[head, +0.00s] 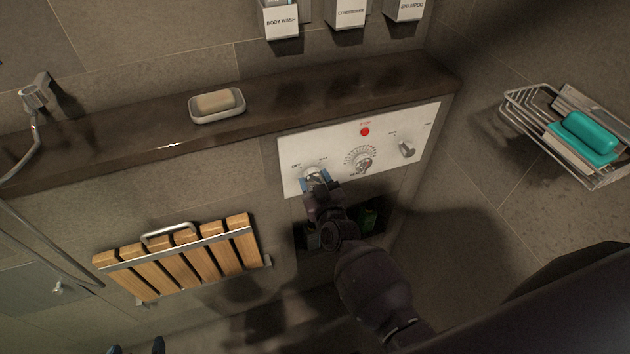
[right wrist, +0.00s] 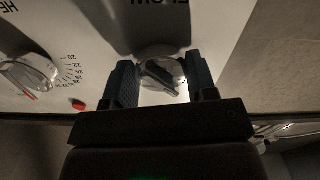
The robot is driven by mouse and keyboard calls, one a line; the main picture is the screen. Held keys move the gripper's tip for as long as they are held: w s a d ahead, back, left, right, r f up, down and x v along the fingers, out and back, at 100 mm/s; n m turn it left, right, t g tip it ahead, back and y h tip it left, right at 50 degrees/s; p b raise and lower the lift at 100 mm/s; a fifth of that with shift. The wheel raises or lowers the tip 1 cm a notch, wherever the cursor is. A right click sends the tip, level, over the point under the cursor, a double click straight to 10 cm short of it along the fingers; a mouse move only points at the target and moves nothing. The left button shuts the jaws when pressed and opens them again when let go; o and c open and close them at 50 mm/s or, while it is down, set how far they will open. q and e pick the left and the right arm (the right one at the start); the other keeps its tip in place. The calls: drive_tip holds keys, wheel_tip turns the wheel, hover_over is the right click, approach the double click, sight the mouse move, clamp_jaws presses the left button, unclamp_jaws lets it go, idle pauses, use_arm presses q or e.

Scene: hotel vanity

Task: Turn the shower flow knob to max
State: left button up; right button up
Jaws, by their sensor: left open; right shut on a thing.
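The shower control panel (head: 340,182) is a white plate on the front of the dark ledge. Its leftmost knob, the flow knob (head: 311,171), is silver; in the right wrist view the flow knob (right wrist: 162,72) sits under an upside-down "FLOW" label. My right gripper (head: 315,182) is at this knob. In the right wrist view its two fingers (right wrist: 160,82) stand on either side of the knob, shut on it. The knob's pointer lies slanted between the fingers. My left gripper (head: 137,348) is low at the bottom edge, mostly cut off, open and empty.
A numbered dial (head: 364,161) and another knob (head: 406,149) sit to the right on the panel, with a red button (head: 365,131) above. A soap dish (head: 218,114) rests on the ledge. A slatted wooden seat (head: 183,264) and wire basket (head: 508,112) flank the area.

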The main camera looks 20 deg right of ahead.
drive_tip(key=m, duration=0.7)
drive_tip(key=shift+a+m, duration=0.15)
drive_tip(key=shift+m, duration=0.15)
drive_tip(key=m, duration=0.4)
drive_tip(key=shift+m, duration=0.3)
drive_tip(key=m, duration=0.4)
drive_tip(key=shift+r+b, duration=0.1)
drive_tip(key=shift+b, duration=0.2)
drive_tip(key=shift+m, duration=0.7)
